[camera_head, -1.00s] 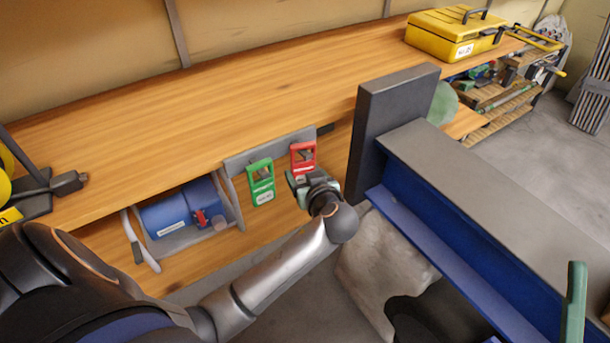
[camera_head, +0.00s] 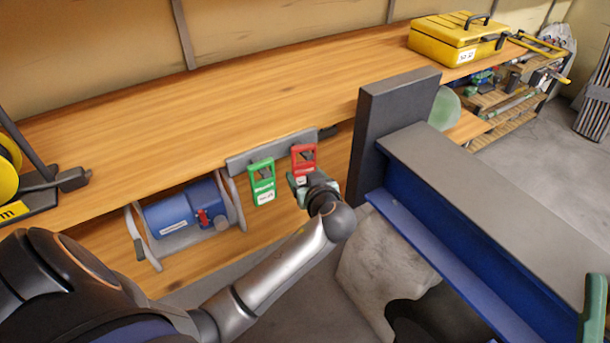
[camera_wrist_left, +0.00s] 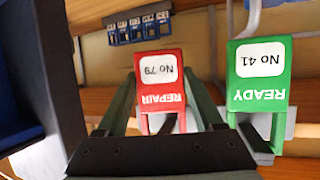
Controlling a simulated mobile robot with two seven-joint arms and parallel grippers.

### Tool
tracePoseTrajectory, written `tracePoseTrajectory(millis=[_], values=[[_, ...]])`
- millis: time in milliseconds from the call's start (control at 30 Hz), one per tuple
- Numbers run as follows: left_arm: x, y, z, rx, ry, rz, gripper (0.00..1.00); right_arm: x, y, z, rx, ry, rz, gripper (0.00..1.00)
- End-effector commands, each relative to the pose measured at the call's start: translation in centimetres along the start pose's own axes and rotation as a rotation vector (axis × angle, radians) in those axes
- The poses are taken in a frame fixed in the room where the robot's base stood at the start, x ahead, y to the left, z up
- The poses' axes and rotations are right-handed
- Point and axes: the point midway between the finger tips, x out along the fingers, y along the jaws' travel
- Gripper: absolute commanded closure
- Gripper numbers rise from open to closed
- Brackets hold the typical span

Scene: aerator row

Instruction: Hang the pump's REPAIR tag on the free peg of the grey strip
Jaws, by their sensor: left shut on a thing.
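The red REPAIR tag (camera_head: 304,155), labelled No 79 in the left wrist view (camera_wrist_left: 158,88), is upright in front of the right part of the grey strip (camera_head: 238,163). My left gripper (camera_head: 303,186) is shut on its lower end. I cannot tell whether the tag's top is on a peg; the peg behind it is hidden. The green READY tag (camera_head: 262,182), No 41 in the left wrist view (camera_wrist_left: 259,75), hangs on the strip to the left. The blue pump (camera_head: 175,213) sits left of the strip. One green finger of my right gripper (camera_head: 592,312) shows at the lower right.
The wooden bench (camera_head: 230,110) runs above the strip. A dark upright plate (camera_head: 385,125) and a blue-and-grey beam (camera_head: 470,190) stand close on the right of my left gripper. A yellow toolbox (camera_head: 455,38) stands on the bench's far end.

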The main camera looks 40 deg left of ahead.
Motion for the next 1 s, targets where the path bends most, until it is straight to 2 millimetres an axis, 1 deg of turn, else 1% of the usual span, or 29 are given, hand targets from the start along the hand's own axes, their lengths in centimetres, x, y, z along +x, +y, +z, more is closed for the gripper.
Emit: tracePoseTrajectory(millis=[233,267,533,667,733,1000], values=[[-0.01,0.00,-0.01,0.000,0.000,0.000,0.76,-0.01,-0.01,0.08,0.001,-0.004,0.000,0.50],[-0.01,0.00,-0.01,0.000,0.000,0.000,0.30,-0.01,-0.01,0.09,0.001,-0.004,0.000,0.50],[-0.01,0.00,0.00,0.000,0.000,0.000,0.00,-0.07,-0.01,0.18,0.004,-0.009,0.004,0.50],[-0.01,0.00,0.01,0.000,0.000,0.000,0.00,-0.13,0.00,0.24,0.007,-0.013,0.008,0.50],[-0.01,0.00,0.03,0.000,0.000,0.000,0.03,-0.16,0.00,0.27,0.008,-0.015,0.009,0.50],[-0.01,0.00,0.03,0.000,0.000,0.000,0.03,-0.18,-0.02,0.29,0.009,-0.016,0.009,0.50]])
